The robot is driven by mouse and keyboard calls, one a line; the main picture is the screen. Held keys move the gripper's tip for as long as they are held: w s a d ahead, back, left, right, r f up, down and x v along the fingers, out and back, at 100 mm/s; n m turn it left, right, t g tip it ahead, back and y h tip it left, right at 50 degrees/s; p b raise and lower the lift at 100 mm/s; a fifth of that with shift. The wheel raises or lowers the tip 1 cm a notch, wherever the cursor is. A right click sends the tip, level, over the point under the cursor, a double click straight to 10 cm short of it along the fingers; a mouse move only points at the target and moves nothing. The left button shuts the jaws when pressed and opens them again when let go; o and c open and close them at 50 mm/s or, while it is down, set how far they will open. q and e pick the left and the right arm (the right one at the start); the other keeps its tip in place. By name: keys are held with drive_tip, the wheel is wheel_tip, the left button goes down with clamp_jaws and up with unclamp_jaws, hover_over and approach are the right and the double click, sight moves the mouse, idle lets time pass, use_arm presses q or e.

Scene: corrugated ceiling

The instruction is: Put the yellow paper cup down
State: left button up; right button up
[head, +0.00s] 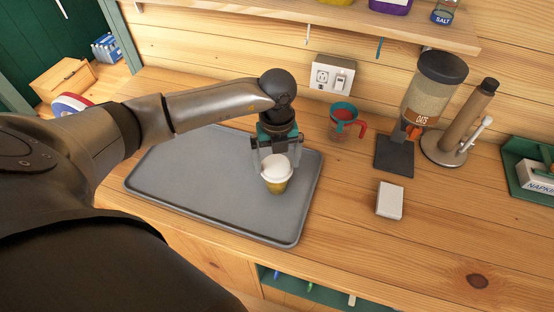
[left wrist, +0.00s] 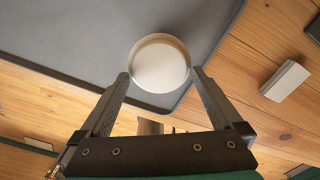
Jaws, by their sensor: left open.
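The yellow paper cup (head: 276,178) stands upright on the grey tray (head: 200,170), near the tray's right side. Its white top faces up; in the left wrist view the cup (left wrist: 160,63) shows as a pale round shape at the tips of the fingers. My left gripper (head: 274,160) is above and around the upper part of the cup. Its two fingers (left wrist: 160,78) are apart, one on each side of the cup's near edge. I cannot tell whether they touch it. My right gripper is not in view.
A red and teal measuring cup (head: 344,118), an oats dispenser (head: 428,95) and a brown cylinder on a stand (head: 466,120) stand behind and right of the tray. A small white box (head: 390,200) lies right of it. The counter at front right is clear.

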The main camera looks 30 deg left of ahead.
use_arm(q)
wheel_tip(320, 180, up, 12)
drive_tip(key=b, duration=0.1)
drive_tip(key=shift+r, duration=0.1)
idle(0.4)
